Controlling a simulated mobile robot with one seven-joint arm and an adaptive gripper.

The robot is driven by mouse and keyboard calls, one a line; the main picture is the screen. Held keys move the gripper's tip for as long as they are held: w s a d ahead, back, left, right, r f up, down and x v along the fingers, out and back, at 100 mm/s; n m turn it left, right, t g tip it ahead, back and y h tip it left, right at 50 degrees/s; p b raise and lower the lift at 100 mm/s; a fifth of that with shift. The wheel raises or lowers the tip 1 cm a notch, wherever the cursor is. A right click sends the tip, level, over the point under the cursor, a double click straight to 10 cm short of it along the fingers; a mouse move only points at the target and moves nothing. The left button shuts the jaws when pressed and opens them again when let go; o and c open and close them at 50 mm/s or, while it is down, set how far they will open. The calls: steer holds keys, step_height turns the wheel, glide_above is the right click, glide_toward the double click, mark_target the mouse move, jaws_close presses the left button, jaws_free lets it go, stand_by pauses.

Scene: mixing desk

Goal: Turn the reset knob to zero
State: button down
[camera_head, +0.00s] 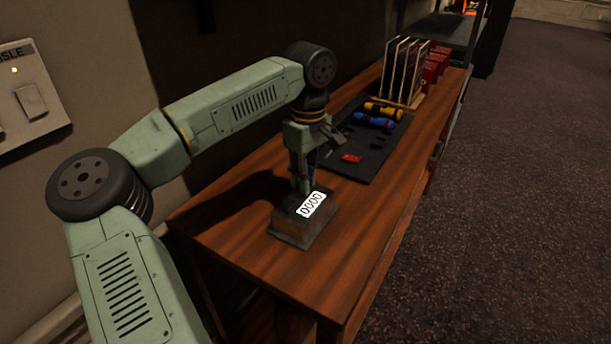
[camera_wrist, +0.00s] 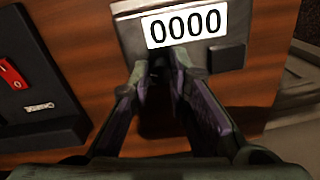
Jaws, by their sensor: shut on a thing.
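A grey counter box (camera_head: 292,232) stands on the wooden desk near its front end. Its white display (camera_head: 312,204) reads 0000; the display also shows upright in the wrist view (camera_wrist: 187,22). My gripper (camera_head: 303,186) points down at the box's far side. In the wrist view my gripper (camera_wrist: 160,70) has its fingertips closed together just below the display, on a small dark knob (camera_wrist: 157,66) that is mostly hidden between them. A dark square block (camera_wrist: 227,57) sits on the box to the right of the fingers, apart from them.
A rack of upright panels (camera_head: 403,70) stands farther back. The desk right of the box is clear. A wall switch panel (camera_head: 30,100) is at left.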

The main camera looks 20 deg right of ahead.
stand_by(0.3)
steer(key=c, duration=1.5)
jaws_free()
steer(key=r, duration=1.2)
steer(key=shift+w+d, duration=0.1)
steer(key=shift+d, duration=0.1)
